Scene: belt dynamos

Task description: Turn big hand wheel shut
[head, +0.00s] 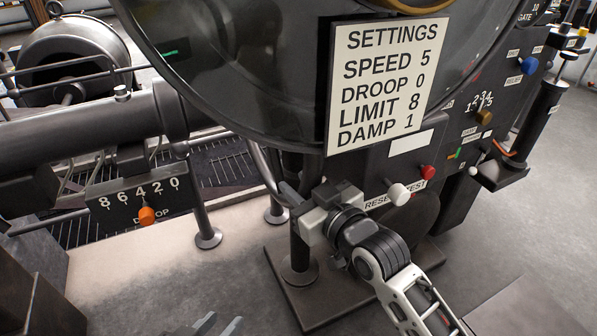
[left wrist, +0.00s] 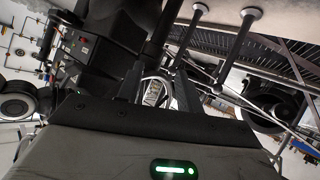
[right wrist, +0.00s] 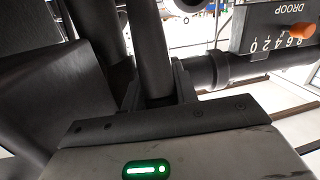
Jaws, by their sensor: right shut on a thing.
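A grey curved bar (head: 264,168), which looks like part of the big hand wheel's rim, shows below the large dark round housing. Most of the wheel is hidden. My right gripper (head: 291,196) is at the lower end of this bar, under the settings card. In the right wrist view its fingers are closed around a dark round bar (right wrist: 150,45). My left gripper (head: 218,326) is at the bottom edge, apart from everything, with its fingers spread and empty. In the left wrist view a pale curved bar (left wrist: 152,92) shows beyond its fingers.
The settings card (head: 388,82) hangs on the housing above my right gripper. A white knob (head: 398,193) and red knob (head: 427,172) stick out just right of my right arm. The droop panel (head: 140,200) with its orange knob stands left. A post (head: 206,215) rises from the floor.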

